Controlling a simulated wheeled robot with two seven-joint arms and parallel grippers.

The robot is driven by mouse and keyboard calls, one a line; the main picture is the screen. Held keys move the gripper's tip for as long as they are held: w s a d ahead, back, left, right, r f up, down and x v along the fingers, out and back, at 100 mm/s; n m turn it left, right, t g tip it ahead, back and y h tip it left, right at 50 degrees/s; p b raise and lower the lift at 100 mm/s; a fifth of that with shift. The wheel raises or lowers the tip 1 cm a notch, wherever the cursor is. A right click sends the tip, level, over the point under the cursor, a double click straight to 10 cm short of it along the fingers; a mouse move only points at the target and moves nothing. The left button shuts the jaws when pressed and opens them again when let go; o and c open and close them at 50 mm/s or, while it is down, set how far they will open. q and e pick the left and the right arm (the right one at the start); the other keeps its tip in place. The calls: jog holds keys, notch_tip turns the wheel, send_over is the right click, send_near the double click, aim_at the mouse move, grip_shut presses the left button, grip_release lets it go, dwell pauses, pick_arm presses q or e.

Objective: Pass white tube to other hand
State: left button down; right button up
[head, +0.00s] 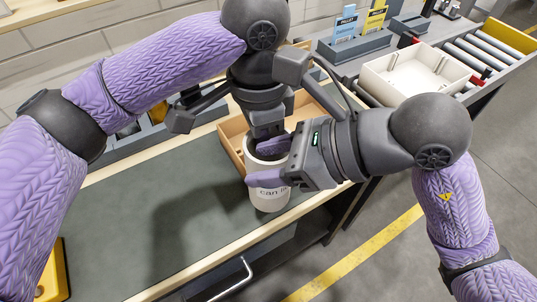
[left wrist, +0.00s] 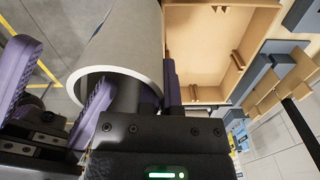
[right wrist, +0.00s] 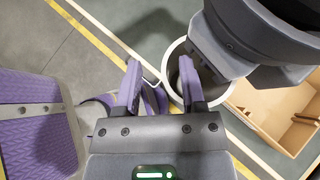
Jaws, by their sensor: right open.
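The white tube (head: 270,199), with dark lettering on its side, is upright near the table's front edge in the head view. My left gripper (head: 267,133) comes down from above and is shut on its rim wall. In the left wrist view one left finger is inside the tube (left wrist: 132,35) and the other (left wrist: 172,82) outside. My right gripper (head: 277,163) is open at the rim from the right. In the right wrist view its fingers (right wrist: 160,85) straddle the near wall, one inside and one outside. Whether they touch the wall cannot be told.
A wooden box (head: 232,135) stands just behind the tube. A white bin (head: 384,82) sits at the back right near a roller conveyor (head: 487,53). A yellow object (head: 53,277) lies at the lower left. The dark table mat (head: 115,235) is clear at left.

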jog(key=shift+c, duration=0.2)
jog(key=shift+a, duration=0.1)
grip_shut()
jog(key=shift+s+f, duration=0.1)
jog(key=shift+s, duration=0.05)
pick_arm(q)
jog(key=c, duration=0.7)
grip_release()
jog(key=shift+c, duration=0.2)
